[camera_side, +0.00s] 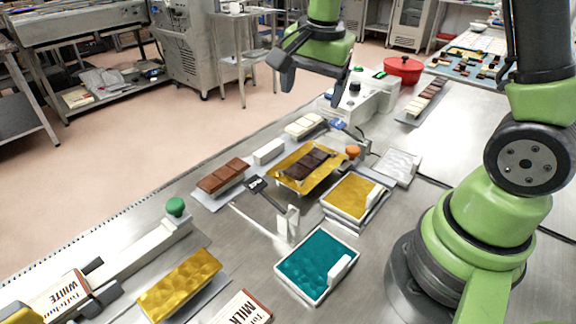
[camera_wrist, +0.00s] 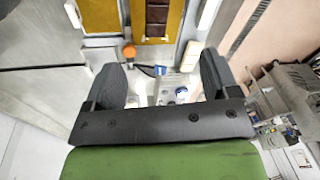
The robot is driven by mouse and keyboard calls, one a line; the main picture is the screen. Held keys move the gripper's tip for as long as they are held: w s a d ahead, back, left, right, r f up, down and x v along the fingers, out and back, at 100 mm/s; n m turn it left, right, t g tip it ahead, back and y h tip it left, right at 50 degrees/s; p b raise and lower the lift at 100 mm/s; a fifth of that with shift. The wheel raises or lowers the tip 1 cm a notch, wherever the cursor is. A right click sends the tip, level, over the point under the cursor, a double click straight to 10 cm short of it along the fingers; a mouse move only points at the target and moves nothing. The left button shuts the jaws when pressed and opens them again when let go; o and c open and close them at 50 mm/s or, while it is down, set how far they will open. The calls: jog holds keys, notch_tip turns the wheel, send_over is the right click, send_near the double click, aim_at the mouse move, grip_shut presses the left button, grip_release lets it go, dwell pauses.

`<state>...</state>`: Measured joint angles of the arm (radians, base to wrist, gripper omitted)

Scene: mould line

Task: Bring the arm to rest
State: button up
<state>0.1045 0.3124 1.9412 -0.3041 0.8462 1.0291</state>
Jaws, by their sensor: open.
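My gripper (camera_side: 312,80) hangs in the air above the far part of the steel worktable (camera_side: 461,150), near the table's far left edge. Its dark jaws are apart with nothing between them. In the wrist view my gripper (camera_wrist: 165,82) also shows open, with a grey-white machine (camera_wrist: 187,84) on the table below and between the jaws. The same machine (camera_side: 372,100) stands under my gripper in the side view.
A gold tray with a dark chocolate bar (camera_side: 308,163), a yellow tray (camera_side: 350,194) and a teal tray (camera_side: 318,262) lie mid-table. A red pot (camera_side: 403,70) stands at the back. An orange knob (camera_side: 353,151) and a green knob (camera_side: 175,206) stick up. The air around my gripper looks clear.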

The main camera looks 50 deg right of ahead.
jog(key=s+a+r+n+t+y, duration=0.1)
jog(key=s+a+r+n+t, duration=0.1)
jog(key=s, duration=0.5)
jog(key=s+a+r+n+t+y, duration=0.1)
jog(key=s+a+r+n+t, duration=0.2)
jog(key=s+a+r+n, duration=0.2)
jog(key=s+r+n, duration=0.2)
jog(key=s+n, duration=0.1)
jog(key=shift+s+r+n+y, duration=0.3)
jog(key=shift+n+y, duration=0.1)
